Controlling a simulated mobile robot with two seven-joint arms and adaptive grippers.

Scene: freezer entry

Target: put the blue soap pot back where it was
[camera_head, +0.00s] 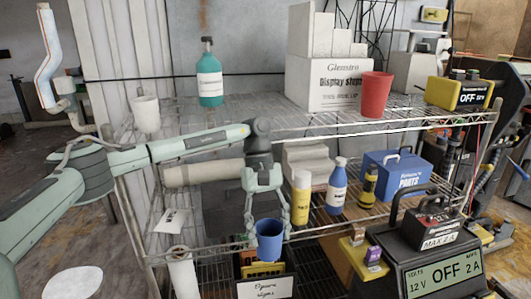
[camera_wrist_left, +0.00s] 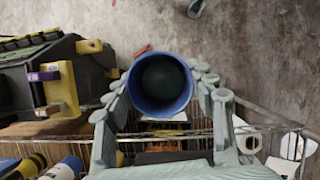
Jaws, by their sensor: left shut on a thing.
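The blue soap pot (camera_head: 269,243) is a plain blue cup, upright, held at the front of the wire rack. My left gripper (camera_head: 266,229) reaches down from above, with one finger on each side of the pot. In the left wrist view the pot (camera_wrist_left: 160,108) shows from above, round and dark inside, between the fingers of the left gripper (camera_wrist_left: 160,88). Concrete floor shows beyond it there, and the rack's wire edge runs just behind it. The spot where the pot stood before cannot be told from these frames. My right gripper is not in view.
The upper shelf (camera_head: 410,131) holds a teal bottle (camera_head: 209,85), a white cup (camera_head: 146,114) and a red cup (camera_head: 376,95). Below stand a yellow bottle (camera_head: 301,201), a blue bottle (camera_head: 337,190) and a blue box (camera_head: 397,176). A battery charger (camera_head: 430,255) stands front right.

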